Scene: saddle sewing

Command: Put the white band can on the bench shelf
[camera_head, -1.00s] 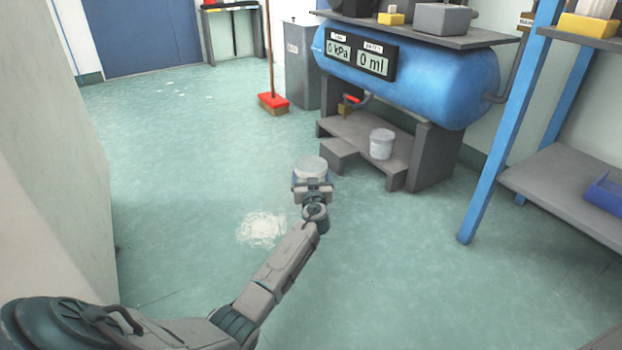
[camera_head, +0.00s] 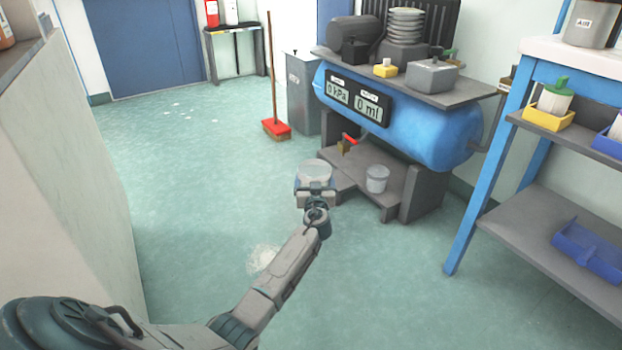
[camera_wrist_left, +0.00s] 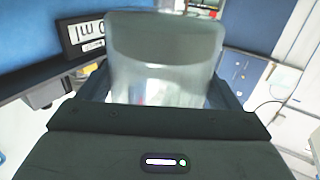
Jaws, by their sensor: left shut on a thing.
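My left gripper (camera_head: 316,190) is shut on a pale, cloudy can (camera_head: 314,169), held upright in the middle of the head view. The can also fills the upper middle of the left wrist view (camera_wrist_left: 163,60), between the fingers. I cannot make out a white band on it. The blue-legged bench stands at the right of the head view, apart from the gripper. It has a grey upper shelf (camera_head: 600,153) and a wide grey lower shelf (camera_head: 520,224). My right gripper is not in view.
The bench shelves carry a yellow bin (camera_head: 548,119) and a blue tray (camera_head: 590,258). A broom (camera_head: 277,128) leans near a grey bin (camera_head: 302,95). Open floor lies left and front.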

